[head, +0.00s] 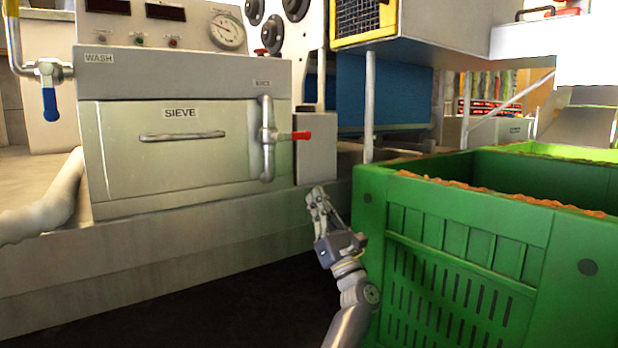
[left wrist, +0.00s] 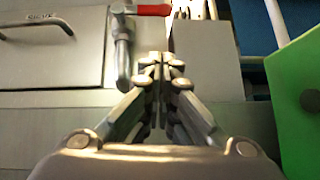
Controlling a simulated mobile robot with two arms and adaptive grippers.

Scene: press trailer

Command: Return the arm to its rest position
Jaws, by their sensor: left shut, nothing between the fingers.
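My left gripper (head: 318,200) is raised in front of the press trailer, just left of the green crate's near corner. It is shut and empty, and its closed fingers also show in the left wrist view (left wrist: 160,75). In the head view the fingers point up, below and right of the red-handled valve (head: 302,135). That red handle shows past the fingertips in the left wrist view (left wrist: 153,10). My right gripper is not in view.
A large green crate (head: 470,215) stands close on the right. The grey sieve unit (head: 165,160) with its drawer handle is ahead left. A blue-handled tap (head: 50,104) is at far left. Dark floor (head: 240,305) is open below the trailer edge.

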